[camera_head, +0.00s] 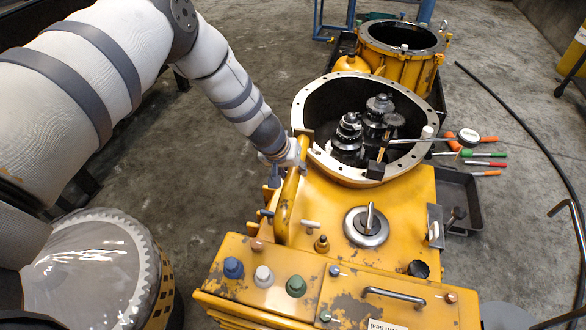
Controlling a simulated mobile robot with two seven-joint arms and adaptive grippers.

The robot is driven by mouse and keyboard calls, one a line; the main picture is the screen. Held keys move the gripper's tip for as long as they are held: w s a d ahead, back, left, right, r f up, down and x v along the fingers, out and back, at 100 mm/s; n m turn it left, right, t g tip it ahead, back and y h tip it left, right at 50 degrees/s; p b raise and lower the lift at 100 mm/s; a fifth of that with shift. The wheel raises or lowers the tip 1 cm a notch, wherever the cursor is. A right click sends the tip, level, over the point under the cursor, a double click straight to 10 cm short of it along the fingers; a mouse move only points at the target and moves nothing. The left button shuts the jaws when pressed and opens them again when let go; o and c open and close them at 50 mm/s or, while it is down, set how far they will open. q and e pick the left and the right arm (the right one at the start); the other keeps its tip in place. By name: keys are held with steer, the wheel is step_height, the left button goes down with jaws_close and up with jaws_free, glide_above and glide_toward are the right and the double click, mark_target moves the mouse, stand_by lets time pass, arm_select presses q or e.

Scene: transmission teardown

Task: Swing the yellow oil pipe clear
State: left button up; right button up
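The yellow oil pipe (288,203) runs along the left edge of the yellow transmission housing (405,200), from beside the round flange down toward the front. My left arm comes in from the upper left, and my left gripper (291,158) is at the upper part of the pipe, on its left side. The gripper looks to be against the pipe or very close to it. Its fingers are small and partly hidden, so I cannot tell whether they close around the pipe. My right gripper is not in view.
The open bell housing (318,103) shows dark gears inside. A second yellow casing (400,62) stands behind. Screwdrivers with coloured handles (484,153) lie at the right by a dark tray (462,187). A black hose (520,115) crosses the floor. Floor left of the housing is clear.

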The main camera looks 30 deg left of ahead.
arm_select(q)
jaws_close()
steer(key=shift+a, duration=0.1)
steer(key=shift+s+a+r+n, duration=0.15)
steer(key=shift+s+a+n, duration=0.1)
steer(key=shift+a+n, duration=0.35)
steer(key=s+a+n+g+y+p, duration=0.2)
steer(key=s+a+n+y+p, duration=0.2)
steer(key=s+a+n, duration=0.4)
steer(key=shift+s+a+n+y, duration=0.2)
steer(key=shift+s+n+y, duration=0.1)
steer(key=shift+s+n, duration=1.3)
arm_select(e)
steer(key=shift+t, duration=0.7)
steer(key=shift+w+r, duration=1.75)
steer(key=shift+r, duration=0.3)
